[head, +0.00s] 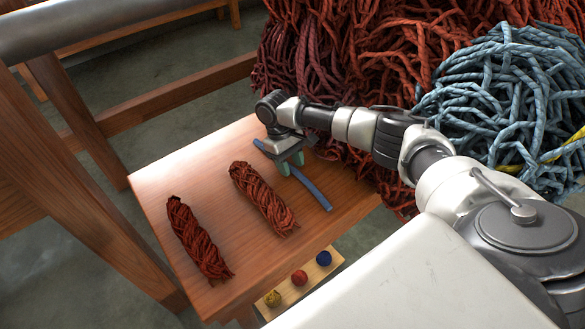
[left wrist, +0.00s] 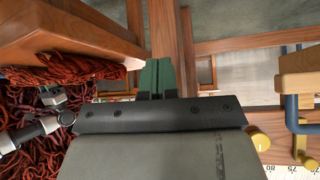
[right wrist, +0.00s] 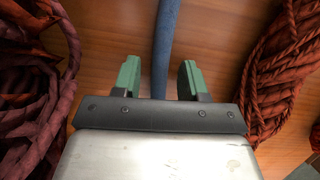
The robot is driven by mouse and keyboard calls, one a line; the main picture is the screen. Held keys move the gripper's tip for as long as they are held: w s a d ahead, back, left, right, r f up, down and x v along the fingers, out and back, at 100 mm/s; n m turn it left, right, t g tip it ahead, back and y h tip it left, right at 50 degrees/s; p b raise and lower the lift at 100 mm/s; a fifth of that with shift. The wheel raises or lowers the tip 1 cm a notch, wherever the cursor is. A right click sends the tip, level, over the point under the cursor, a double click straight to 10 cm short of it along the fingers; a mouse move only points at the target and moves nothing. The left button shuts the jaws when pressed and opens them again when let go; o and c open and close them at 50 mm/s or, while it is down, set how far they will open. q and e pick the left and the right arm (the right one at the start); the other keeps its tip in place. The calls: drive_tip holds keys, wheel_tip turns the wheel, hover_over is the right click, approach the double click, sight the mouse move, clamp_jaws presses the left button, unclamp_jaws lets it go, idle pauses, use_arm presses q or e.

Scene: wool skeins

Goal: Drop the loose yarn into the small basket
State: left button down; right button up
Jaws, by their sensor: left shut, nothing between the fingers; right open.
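The loose yarn, a thin blue strand (head: 316,193), lies slantwise on the wooden table (head: 215,180). My right gripper (head: 291,164) is over the strand's middle, pointing down. In the right wrist view the open green fingers (right wrist: 159,80) stand on either side of the strand (right wrist: 165,40), which runs between them; I cannot tell how far above it they are. My left gripper (left wrist: 158,77) is shut and empty in the left wrist view, away from the strand, and is outside the head view. I cannot make out a small basket in any view.
Two twisted red skeins (head: 264,197) (head: 197,240) lie left of the strand. Large heaps of red yarn (head: 385,55) and blue yarn (head: 505,95) rise behind and to the right. A low wooden ledge (head: 322,268) holds yellow, red and blue balls.

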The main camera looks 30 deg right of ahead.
drive_tip(key=shift+c, duration=0.2)
